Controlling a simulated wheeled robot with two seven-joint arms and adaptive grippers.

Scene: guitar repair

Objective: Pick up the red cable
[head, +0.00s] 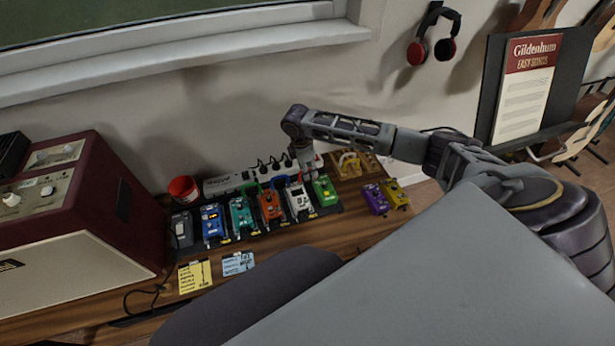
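I cannot make out the red cable for certain. Small coloured patch cables, such as a blue one (279,181), show among the pedals, and my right gripper covers part of that area. My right gripper (304,165) points down over the back of the pedal row, near the white pedal (299,199) and the green pedal (325,190). Its fingertips are small, and I cannot tell whether they are open or hold anything. My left gripper is not in view.
A maroon amplifier (126,206) stands at left. A purple pedal (375,199) and yellow pedal (395,192) stand at right. A wooden rack (367,163) is behind them.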

